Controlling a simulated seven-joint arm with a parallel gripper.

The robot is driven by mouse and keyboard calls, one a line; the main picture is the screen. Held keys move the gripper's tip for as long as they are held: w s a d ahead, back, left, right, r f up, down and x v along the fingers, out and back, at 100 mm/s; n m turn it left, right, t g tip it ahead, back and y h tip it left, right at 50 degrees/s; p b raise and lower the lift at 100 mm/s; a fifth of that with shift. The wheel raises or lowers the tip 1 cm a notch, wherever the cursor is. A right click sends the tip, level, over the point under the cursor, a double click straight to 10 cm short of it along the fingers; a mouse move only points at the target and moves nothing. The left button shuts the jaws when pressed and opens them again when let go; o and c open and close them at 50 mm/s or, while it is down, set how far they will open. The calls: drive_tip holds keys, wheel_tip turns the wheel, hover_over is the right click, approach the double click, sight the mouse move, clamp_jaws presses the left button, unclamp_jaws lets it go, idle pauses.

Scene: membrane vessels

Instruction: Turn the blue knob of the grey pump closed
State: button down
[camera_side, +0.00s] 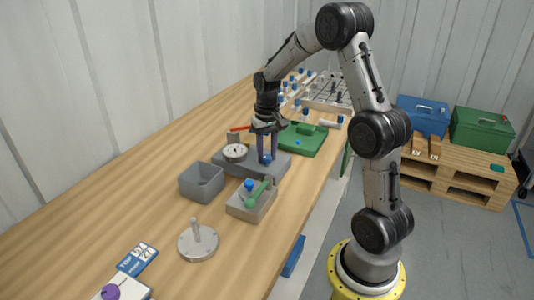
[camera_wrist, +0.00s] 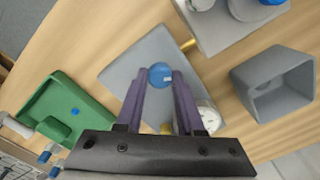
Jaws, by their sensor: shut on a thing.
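The grey pump (camera_side: 279,170) is a flat grey block on the wooden bench with a round white gauge (camera_side: 235,152). It also shows in the wrist view (camera_wrist: 122,70), with the gauge (camera_wrist: 209,118) at its lower right and a brass fitting on one side. Its round blue knob (camera_wrist: 160,75) sits between the tips of my gripper (camera_wrist: 162,76). In the side view my gripper (camera_side: 267,160) points straight down over the pump, its purple fingers shut on the knob, which they partly hide. Which way the knob is turned cannot be told.
A grey block with a green lever (camera_side: 258,193) and blue knob stands close in front. A grey open box (camera_side: 201,182) is to the left. A steel disc with a post (camera_side: 197,243) stands nearer. A green tray (camera_side: 305,141) and racks of vessels lie behind.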

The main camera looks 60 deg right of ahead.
sight(267, 156)
drive_tip(key=m, duration=1.2)
drive_tip(key=shift+d+r, duration=0.1)
idle(0.5)
drive_tip(key=c, duration=0.5)
unclamp_jaws()
wheel_tip(267, 156, up, 14)
drive_tip(key=shift+f, duration=0.15)
